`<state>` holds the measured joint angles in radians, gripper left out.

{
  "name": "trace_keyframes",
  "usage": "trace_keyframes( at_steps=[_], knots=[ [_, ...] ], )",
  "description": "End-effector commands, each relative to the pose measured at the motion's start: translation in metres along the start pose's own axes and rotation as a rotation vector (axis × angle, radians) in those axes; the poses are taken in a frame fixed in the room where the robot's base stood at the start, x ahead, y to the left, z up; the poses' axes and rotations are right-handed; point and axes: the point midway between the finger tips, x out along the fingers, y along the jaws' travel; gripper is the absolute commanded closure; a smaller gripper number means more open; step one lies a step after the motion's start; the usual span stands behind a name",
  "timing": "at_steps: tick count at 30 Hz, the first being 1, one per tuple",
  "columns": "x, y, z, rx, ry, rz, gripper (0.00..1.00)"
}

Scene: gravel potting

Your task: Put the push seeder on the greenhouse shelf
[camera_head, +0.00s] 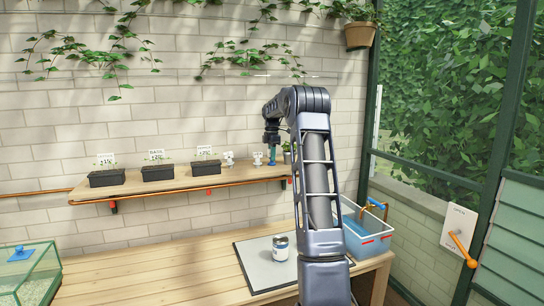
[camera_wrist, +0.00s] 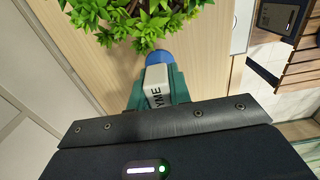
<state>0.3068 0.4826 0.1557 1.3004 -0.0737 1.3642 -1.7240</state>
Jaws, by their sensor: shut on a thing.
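The push seeder (camera_wrist: 155,77) shows in the wrist view as a pale block with dark letters ending in "YME" and a rounded blue end. My gripper (camera_wrist: 157,88) is shut on it, with a teal finger on each side. In the head view my gripper (camera_head: 271,153) points down at the right part of the greenhouse shelf (camera_head: 135,185), a wooden board on the brick wall. The seeder is too small there to make out clearly. I cannot tell whether it touches the shelf. The wood also shows in the wrist view (camera_wrist: 112,70).
A leafy plant (camera_wrist: 140,18) is close beyond the seeder's blue end. Black planters (camera_head: 158,173) with labels and small white items (camera_head: 257,159) stand on the shelf. Below are a can (camera_head: 280,247) on a mat and a blue water tub (camera_head: 368,240).

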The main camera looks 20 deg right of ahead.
Motion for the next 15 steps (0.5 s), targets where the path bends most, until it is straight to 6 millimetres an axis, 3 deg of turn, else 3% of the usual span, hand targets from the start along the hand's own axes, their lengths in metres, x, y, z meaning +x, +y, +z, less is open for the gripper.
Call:
trace_keyframes(
  at_steps=[7, 8, 11, 15],
  knots=[
    [0.0026, 0.0000, 0.0001, 0.000, 0.000, 0.000, 1.00],
    [0.0029, 0.0000, 0.0001, 0.000, 0.000, 0.000, 0.78],
    [0.0025, 0.0001, 0.0001, 0.000, 0.000, 0.000, 0.59],
    [0.0025, 0.0001, 0.0001, 0.000, 0.000, 0.000, 0.58]
  ],
)
